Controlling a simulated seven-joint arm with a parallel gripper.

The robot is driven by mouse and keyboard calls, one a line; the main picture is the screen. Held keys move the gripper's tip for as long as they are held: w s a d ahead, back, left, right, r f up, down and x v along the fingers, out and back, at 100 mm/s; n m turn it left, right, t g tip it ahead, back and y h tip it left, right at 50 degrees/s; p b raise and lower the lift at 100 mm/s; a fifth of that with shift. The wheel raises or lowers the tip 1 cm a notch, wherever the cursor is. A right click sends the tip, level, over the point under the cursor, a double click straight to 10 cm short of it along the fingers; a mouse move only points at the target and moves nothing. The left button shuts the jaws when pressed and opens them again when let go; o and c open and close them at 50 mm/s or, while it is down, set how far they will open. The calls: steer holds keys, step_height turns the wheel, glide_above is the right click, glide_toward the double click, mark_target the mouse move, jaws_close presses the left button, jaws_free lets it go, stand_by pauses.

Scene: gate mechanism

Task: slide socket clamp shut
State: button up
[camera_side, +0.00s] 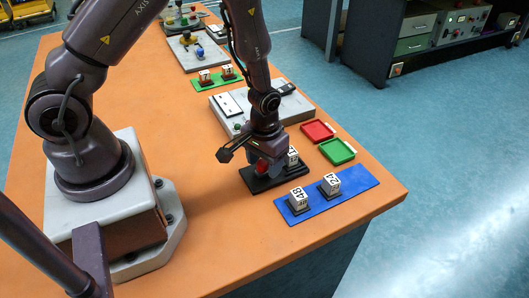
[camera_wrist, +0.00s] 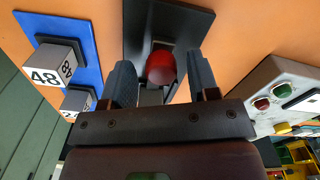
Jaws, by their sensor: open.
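The socket clamp shows as a black base plate (camera_side: 277,181) near the table's front, with a red knob (camera_side: 262,166) on it. In the wrist view the red knob (camera_wrist: 161,66) stands in front of the black plate (camera_wrist: 201,22). My gripper (camera_side: 265,157) is low over the clamp. In the wrist view my gripper (camera_wrist: 162,78) is open, with one finger on each side of the red knob. Whether the fingers touch it I cannot tell. A white numbered cube (camera_side: 291,156) sits at the clamp's right; my gripper partly hides the clamp in the side view.
A blue plate (camera_side: 334,197) with cubes marked 48 (camera_side: 298,196) and 24 (camera_side: 331,183) lies close by on the right. A red tray (camera_side: 317,131) and a green tray (camera_side: 337,151) lie behind it. A grey panel (camera_wrist: 285,92) with buttons stands near my gripper.

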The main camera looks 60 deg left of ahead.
mark_target(263, 162)
step_height(263, 162, up, 13)
stand_by(0.4)
steer(key=s+r+m+t, duration=0.2)
steer(key=s+r, duration=0.4)
steer(key=r, duration=0.3)
steer(key=s+r+m+t, duration=0.2)
steer(key=s+r, duration=0.4)
steer(key=r, duration=0.4)
steer(key=shift+r+m+t, duration=0.2)
steer(key=shift+m+t, duration=0.1)
steer(key=shift+t, duration=0.5)
steer(key=shift+o, duration=0.2)
